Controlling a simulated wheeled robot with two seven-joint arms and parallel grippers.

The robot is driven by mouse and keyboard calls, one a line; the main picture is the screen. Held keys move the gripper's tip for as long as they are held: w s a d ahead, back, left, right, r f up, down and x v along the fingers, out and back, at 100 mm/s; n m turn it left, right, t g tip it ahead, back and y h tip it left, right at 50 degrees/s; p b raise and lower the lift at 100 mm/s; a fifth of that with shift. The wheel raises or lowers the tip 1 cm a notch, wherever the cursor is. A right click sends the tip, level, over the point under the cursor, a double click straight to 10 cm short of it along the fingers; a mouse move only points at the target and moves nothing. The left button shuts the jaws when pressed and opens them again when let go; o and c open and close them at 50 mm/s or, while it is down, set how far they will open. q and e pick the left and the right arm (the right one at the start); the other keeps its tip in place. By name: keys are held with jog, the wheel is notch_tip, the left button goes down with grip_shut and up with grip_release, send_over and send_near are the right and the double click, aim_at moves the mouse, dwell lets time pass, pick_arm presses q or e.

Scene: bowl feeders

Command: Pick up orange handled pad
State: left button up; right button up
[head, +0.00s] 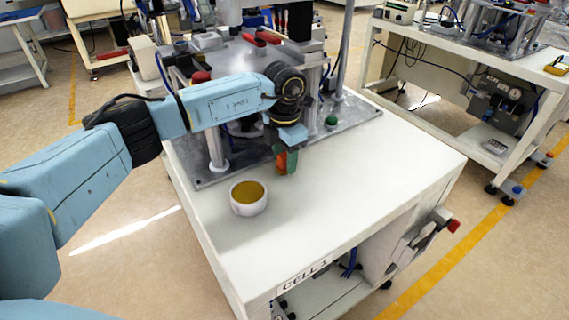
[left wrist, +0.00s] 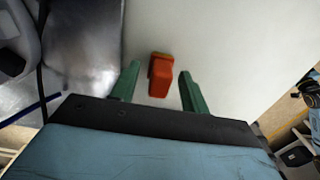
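The orange handled pad (head: 281,162) stands on the white table top, by the front edge of the metal base plate. In the left wrist view its orange handle (left wrist: 159,78) lies between two green fingertips. My left gripper (head: 287,160) reaches down over it from above. The left wrist view shows the fingers (left wrist: 157,88) spread, with a gap on each side of the handle and no contact visible. The pad's lower part is mostly hidden by the handle and a finger. My right gripper is in neither view.
A white bowl (head: 247,207) with yellowish-brown contents stands on the table left of and nearer than the pad. The metal machine with its base plate (head: 345,111) stands behind. The white table's right front area (head: 370,180) is clear.

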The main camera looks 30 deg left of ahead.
pick_arm(q)
grip_shut()
jog(key=shift+r, duration=0.1)
jog(key=shift+r, duration=0.55)
jog(key=shift+s+d+r+p, duration=0.15)
jog(key=shift+r+p, duration=0.15)
jog(key=shift+r, duration=0.35)
jog(key=shift+w+d+r+p, duration=0.1)
jog(key=shift+r+p, duration=0.2)
jog(key=shift+r, duration=0.3)
jog(key=s+d, duration=0.3)
jog(key=d, duration=0.2)
jog(key=s+d+p, duration=0.1)
jog(key=s+d, duration=0.2)
jog(key=d, duration=0.2)
jog(key=s+d, duration=0.3)
jog(key=d, duration=0.2)
jog(key=shift+f, duration=0.15)
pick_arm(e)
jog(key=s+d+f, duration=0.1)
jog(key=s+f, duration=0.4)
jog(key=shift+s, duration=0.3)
